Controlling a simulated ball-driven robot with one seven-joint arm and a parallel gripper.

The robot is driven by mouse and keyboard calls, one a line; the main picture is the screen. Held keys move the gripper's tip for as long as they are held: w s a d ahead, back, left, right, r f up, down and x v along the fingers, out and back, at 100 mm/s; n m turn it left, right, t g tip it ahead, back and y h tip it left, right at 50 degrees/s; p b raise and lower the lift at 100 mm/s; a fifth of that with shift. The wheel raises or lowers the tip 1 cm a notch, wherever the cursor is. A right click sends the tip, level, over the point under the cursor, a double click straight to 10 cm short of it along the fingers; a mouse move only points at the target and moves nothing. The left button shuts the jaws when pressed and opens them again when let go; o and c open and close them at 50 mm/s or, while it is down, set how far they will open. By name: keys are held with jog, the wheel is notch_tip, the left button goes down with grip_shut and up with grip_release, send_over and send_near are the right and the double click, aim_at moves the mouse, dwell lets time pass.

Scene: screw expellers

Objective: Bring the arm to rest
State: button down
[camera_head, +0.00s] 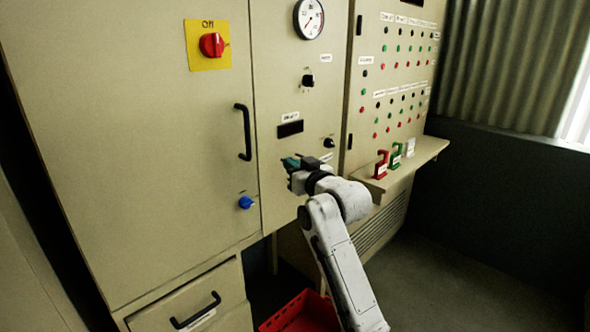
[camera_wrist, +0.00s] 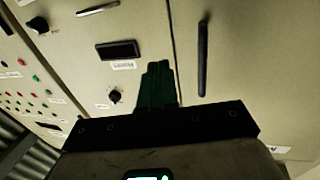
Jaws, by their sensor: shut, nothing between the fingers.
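My gripper (camera_head: 289,162) is at the end of my white arm, raised in front of the beige control cabinet (camera_head: 120,130). It also shows in the wrist view as green fingers (camera_wrist: 157,85) held together on a dark mount. The fingers are shut and hold nothing. They point at the cabinet front, between a small black knob (camera_wrist: 115,96) and a black door handle (camera_wrist: 203,58). I cannot tell how far the fingertips are from the panel.
A red rotary switch (camera_head: 211,44), a blue knob (camera_head: 246,202) and a gauge (camera_head: 309,18) are on the cabinet. A ledge (camera_head: 425,153) at right bears red, green and white tagged items. A red crate (camera_head: 300,314) is below. The floor at right is clear.

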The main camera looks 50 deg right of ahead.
jog(key=shift+s, duration=0.5)
jog(key=s+a+f+n+g+y, duration=0.1)
jog(key=s+a+f+g+y, duration=0.3)
jog(key=a+f, duration=0.75)
jog(key=s+a+f+n+g+y, duration=0.1)
jog(key=s+a+f+g, duration=0.2)
jog(key=s+a+f, duration=0.75)
jog(key=s+a+f+n+g, duration=0.1)
jog(key=s+a+f+g, duration=0.2)
jog(key=s+f, duration=0.4)
jog(key=s+a+f+g+y, duration=0.1)
jog(key=s+a+f+g, duration=0.2)
jog(key=s, duration=0.9)
notch_tip(320, 180, down, 4)
jog(key=g, duration=0.2)
jog(key=shift+s+n+g, duration=0.2)
jog(key=shift+n+g, duration=0.2)
